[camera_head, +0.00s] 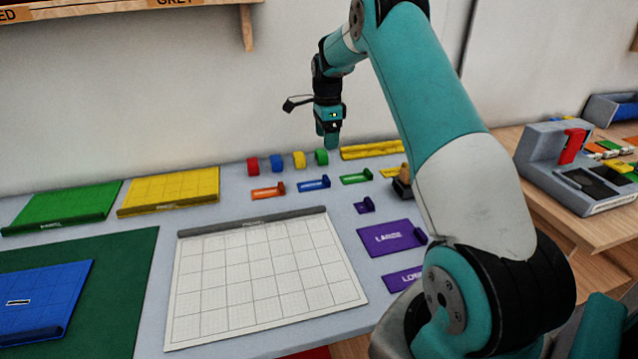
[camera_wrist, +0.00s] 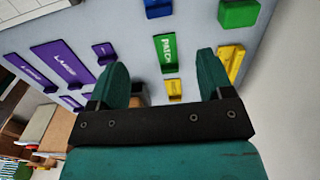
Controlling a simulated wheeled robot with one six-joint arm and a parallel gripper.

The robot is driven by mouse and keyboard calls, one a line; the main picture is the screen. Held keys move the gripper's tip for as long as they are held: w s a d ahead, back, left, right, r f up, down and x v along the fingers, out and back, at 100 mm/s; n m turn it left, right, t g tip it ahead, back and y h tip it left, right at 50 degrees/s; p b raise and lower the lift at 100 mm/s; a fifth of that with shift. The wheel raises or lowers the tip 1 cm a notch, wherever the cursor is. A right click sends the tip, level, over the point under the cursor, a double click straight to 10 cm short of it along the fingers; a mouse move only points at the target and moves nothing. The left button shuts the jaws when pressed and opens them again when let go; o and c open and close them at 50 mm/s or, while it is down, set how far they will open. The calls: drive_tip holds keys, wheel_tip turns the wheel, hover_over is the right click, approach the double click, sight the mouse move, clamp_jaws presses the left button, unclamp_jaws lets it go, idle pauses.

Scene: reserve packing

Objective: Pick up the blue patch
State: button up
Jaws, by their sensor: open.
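The blue patch (camera_head: 313,184) is a small flat piece with a raised end, lying on the grey table between the orange and green patches. In the wrist view it shows only partly, at the top edge (camera_wrist: 158,8). My gripper (camera_head: 331,141) is above the back of the table, pointing down, apart from the blue patch. In the wrist view my gripper (camera_wrist: 162,68) is open, with nothing between its fingers. The green patch (camera_wrist: 165,52) shows beyond the gap between them.
An orange patch (camera_head: 268,191), green patch (camera_head: 356,176) and a row of coloured blocks, including a blue block (camera_head: 276,162), lie nearby. Purple pieces (camera_head: 391,237) lie right, a white grid board (camera_head: 262,270) in front. A wall stands behind the table.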

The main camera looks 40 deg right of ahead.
drive_tip(key=p, duration=0.2)
hover_over(326, 178)
wheel_tip(326, 178, down, 8)
drive_tip(key=shift+r, duration=0.15)
drive_tip(key=shift+f+p, duration=1.15)
drive_tip(key=shift+f, duration=1.7)
drive_tip(key=c, duration=1)
